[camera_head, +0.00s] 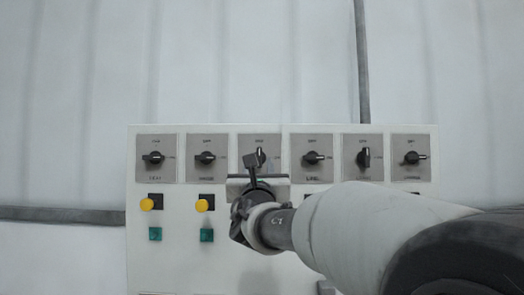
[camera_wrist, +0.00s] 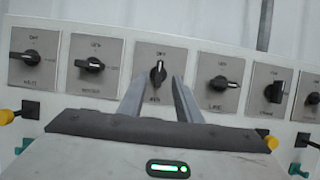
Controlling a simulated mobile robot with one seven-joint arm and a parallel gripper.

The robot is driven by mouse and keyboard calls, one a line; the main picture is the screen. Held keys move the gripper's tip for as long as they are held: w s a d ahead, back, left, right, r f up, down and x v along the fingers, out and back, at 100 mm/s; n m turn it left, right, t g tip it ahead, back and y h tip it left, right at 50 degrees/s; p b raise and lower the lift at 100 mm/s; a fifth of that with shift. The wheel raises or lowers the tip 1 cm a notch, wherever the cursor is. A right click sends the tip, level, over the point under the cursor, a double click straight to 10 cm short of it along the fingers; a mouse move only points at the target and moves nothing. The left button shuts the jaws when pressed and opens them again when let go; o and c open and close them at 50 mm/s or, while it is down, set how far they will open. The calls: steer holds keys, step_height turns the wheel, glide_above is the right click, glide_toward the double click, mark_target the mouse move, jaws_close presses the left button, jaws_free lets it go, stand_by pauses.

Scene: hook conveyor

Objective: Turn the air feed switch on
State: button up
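A white panel carries a row of black rotary switches on grey plates. The third switch from the left (camera_head: 261,156) has its handle upright in both views; it also shows in the wrist view (camera_wrist: 158,73). Its plate lettering is too blurred to read surely, so I cannot confirm which switch is the air feed. My gripper (camera_wrist: 158,88) is open and empty, its two fingers apart and reaching toward this switch, one on each side of the knob's line. I cannot tell whether they touch it. In the head view my gripper (camera_head: 254,168) partly covers this switch's plate.
The neighbouring second switch (camera_head: 205,157) and fourth switch (camera_head: 312,158) lie close on either side, handles sideways. Yellow buttons (camera_head: 147,204) and green buttons (camera_head: 155,234) sit below. My arm hides the panel's lower right.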

mark_target(259, 151)
steer(key=p+x, duration=0.2)
steer(key=x, duration=0.8)
steer(key=shift+r, duration=0.1)
jaws_close()
